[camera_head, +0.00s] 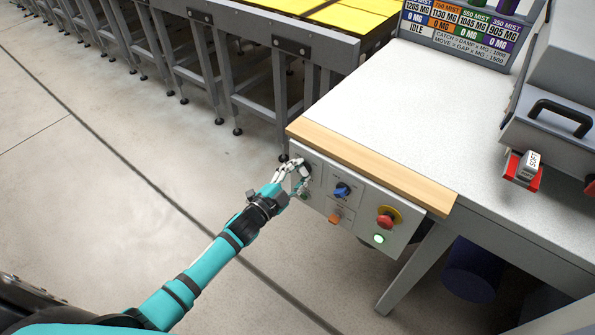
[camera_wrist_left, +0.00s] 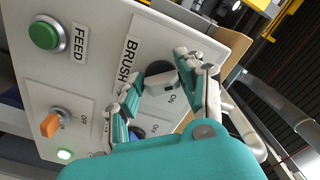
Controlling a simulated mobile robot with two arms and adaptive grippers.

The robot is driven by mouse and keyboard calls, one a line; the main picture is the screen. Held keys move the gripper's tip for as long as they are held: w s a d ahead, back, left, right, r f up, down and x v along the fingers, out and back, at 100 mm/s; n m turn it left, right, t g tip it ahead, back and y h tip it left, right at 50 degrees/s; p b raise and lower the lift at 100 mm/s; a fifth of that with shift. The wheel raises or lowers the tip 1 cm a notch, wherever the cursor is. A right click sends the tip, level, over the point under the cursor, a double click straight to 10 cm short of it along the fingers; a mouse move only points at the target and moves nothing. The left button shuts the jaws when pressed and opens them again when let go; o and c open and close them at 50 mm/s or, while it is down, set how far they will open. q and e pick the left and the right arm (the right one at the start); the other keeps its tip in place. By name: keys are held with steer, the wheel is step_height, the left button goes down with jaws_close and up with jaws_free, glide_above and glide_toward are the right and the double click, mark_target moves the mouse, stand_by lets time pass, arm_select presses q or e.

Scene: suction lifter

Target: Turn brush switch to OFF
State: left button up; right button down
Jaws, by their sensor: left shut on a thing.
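The brush switch (camera_wrist_left: 159,83) shows in the left wrist view, a dark round base with a pale handle, beside the printed word BRUSH on the light grey control panel (camera_wrist_left: 95,60). An ON mark sits close to its handle. My left gripper (camera_wrist_left: 157,74) is shut on the switch, with fingers on both sides of it. In the head view my left gripper (camera_head: 300,170) is at the panel's upper left corner and covers much of the switch. The switch's exact pointing direction is hard to tell. My right gripper is not in view.
The panel also has a blue knob (camera_head: 342,190), an orange switch (camera_head: 334,218), a red stop button (camera_head: 386,220), a lit green lamp (camera_head: 379,239) and a green FEED button (camera_wrist_left: 44,35). The white table (camera_head: 430,110) with a wooden edge is above. Open floor lies left.

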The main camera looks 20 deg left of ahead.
arm_select(q)
steer(key=shift+f+n, duration=0.1)
steer(key=shift+n, duration=0.6)
steer(key=o, duration=1.1)
steer(key=v, duration=1.2)
steer(key=s+a+f+n+g+y, duration=0.15)
steer(key=s+f, duration=0.25)
steer(key=f, duration=0.5)
steer(key=s+a+f+n+g+y, duration=0.1)
steer(key=s+f+n+g+y, duration=0.2)
steer(key=f, duration=0.7)
steer(key=s+a+f+n+g+y, duration=0.1)
steer(key=s+a+f+n+g, duration=0.15)
steer(key=s+f, duration=0.5)
steer(key=s+d+f+n+g, duration=0.1)
steer(key=s+f+g, duration=0.2)
steer(key=s+f, duration=0.2)
steer(key=s+d+f+n+g, duration=0.1)
steer(key=s+f+g, duration=0.2)
steer(key=s, duration=0.9)
steer(key=s+d+f+n+g, duration=0.1)
steer(key=s+f+g, duration=0.2)
steer(key=s+f, duration=0.6)
steer(key=shift+y, duration=0.35)
